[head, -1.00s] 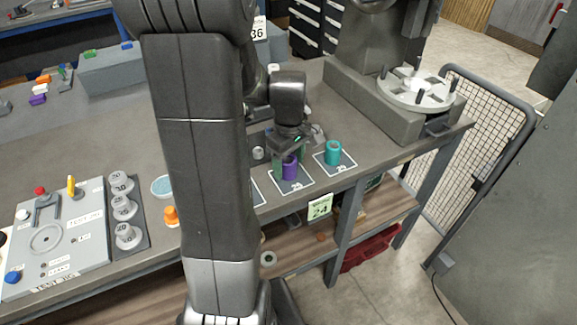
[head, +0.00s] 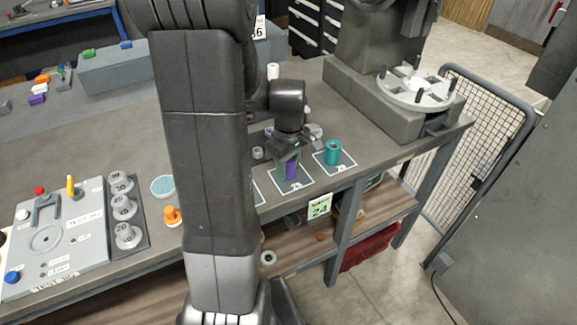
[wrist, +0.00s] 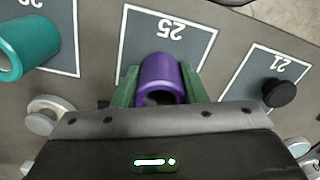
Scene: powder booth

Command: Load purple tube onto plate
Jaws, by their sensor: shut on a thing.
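The purple tube (head: 291,168) stands upright at the square marked 25, between the green fingers of my gripper (head: 290,170). In the wrist view the purple tube (wrist: 160,72) has a green finger against each side, and my gripper (wrist: 160,88) is shut on it. I cannot tell whether its base is clear of the square. The plate (head: 412,96) is a pale round disc with dark upright pegs, on the grey machine at the bench's right end, apart from my gripper.
A teal tube (head: 333,152) stands on the square right of the purple one. A black knob-like piece (wrist: 279,93) is on square 21. Grey round parts (head: 258,153) lie close behind my gripper. A control panel (head: 60,235) is at left. My arm hides part of the bench.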

